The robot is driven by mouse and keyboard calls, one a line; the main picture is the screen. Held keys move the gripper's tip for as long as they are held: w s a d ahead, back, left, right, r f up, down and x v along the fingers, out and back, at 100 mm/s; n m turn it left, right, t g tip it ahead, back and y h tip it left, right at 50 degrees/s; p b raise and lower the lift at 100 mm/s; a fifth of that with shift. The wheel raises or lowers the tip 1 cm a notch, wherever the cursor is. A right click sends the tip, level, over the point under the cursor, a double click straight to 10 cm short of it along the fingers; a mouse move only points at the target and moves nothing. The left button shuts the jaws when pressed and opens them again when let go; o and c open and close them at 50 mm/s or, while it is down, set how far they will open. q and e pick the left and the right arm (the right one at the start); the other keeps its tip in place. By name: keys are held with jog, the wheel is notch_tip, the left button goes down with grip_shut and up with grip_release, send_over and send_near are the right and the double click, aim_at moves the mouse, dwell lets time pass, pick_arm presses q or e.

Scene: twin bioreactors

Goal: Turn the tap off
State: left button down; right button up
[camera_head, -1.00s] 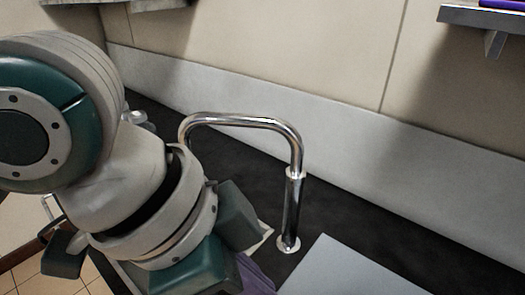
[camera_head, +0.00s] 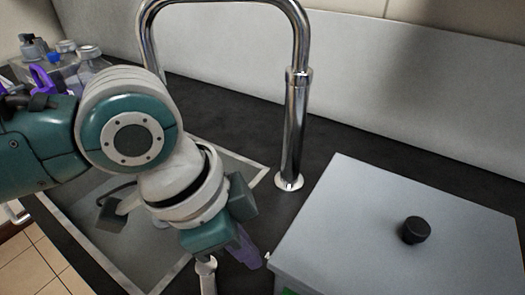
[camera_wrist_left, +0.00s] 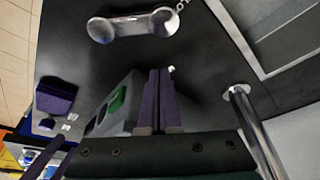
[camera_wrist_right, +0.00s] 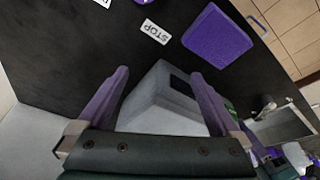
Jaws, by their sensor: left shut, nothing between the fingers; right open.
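I cannot tell whether water runs. My left gripper (camera_head: 250,255) is shut and empty, just right of the lever and apart from it; its purple fingers also show in the left wrist view (camera_wrist_left: 160,75). My right gripper (camera_wrist_right: 165,80) is open, seen only in its wrist view.
A grey box (camera_head: 350,225) with a black knob (camera_head: 414,230) stands right of the tap. The sink (camera_head: 100,215) lies under my left arm. Bottles (camera_head: 90,58) stand at back left. The right wrist view shows a purple block (camera_wrist_right: 217,35) and a STOP label (camera_wrist_right: 155,32).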

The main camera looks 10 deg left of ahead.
pick_arm(q)
jog(key=shift+f, duration=0.7)
pick_arm(e)
jog(key=shift+f, duration=0.1)
pick_arm(q)
jog(key=shift+s+a+r+p, duration=0.1)
jog(key=shift+s+a+p, duration=0.3)
jog(key=shift+a, duration=0.45)
jog(key=shift+s+a+p, duration=0.25)
jog(key=shift+s+a, duration=0.15)
jog(key=shift+a, duration=0.4)
pick_arm(e)
jog(key=shift+r, duration=0.5)
pick_arm(q)
jog(key=shift+a+n+p, duration=0.15)
jog(key=shift+n+p, duration=0.25)
jog(key=shift+p, duration=0.15)
pick_arm(e)
jog(key=shift+a+r, duration=0.1)
jog(key=shift+r, duration=0.45)
pick_arm(q)
jog(key=shift+a+p, duration=0.1)
jog(key=shift+p, duration=0.25)
pick_arm(e)
jog(key=shift+r, duration=0.35)
